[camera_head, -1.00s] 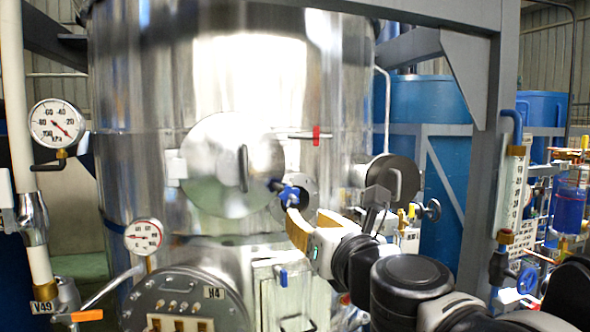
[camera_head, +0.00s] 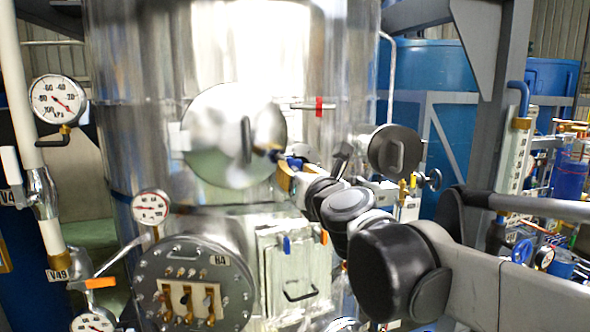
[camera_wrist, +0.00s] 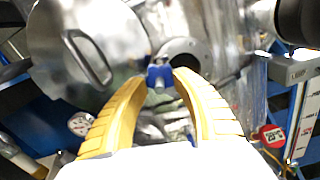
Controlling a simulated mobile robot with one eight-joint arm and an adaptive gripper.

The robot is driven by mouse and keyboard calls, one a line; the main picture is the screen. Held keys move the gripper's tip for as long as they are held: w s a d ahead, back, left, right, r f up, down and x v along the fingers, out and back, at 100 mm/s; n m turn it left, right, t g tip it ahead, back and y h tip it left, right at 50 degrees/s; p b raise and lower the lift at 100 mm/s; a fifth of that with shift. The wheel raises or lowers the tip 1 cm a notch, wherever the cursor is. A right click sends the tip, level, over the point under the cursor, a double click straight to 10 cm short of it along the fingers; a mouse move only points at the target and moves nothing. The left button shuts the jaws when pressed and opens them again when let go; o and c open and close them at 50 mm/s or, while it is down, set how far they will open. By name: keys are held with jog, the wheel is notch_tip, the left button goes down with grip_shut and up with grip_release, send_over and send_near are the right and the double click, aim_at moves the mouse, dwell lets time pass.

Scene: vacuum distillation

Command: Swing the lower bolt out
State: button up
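The lower bolt's blue knob (camera_head: 294,163) sits at the lower right edge of the round steel hatch cover (camera_head: 222,140) on the tank. My gripper (camera_head: 285,179) reaches it from the front right, with the arm hiding part of the area. In the wrist view, the blue knob (camera_wrist: 160,76) lies between the tips of the yellow fingers of my gripper (camera_wrist: 161,80). The fingers are apart, and I cannot tell whether they touch the knob. The upper bolt with a red knob (camera_head: 319,106) lies about level at the cover's upper right.
A round port (camera_wrist: 185,52) shows just beyond the fingertips. A second small cover with a handle (camera_head: 394,152) is right of my gripper. Below are a round flange panel (camera_head: 195,250) and a rectangular box (camera_head: 290,265). A pressure gauge (camera_head: 57,99) and white pipe stand at left.

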grip_shut()
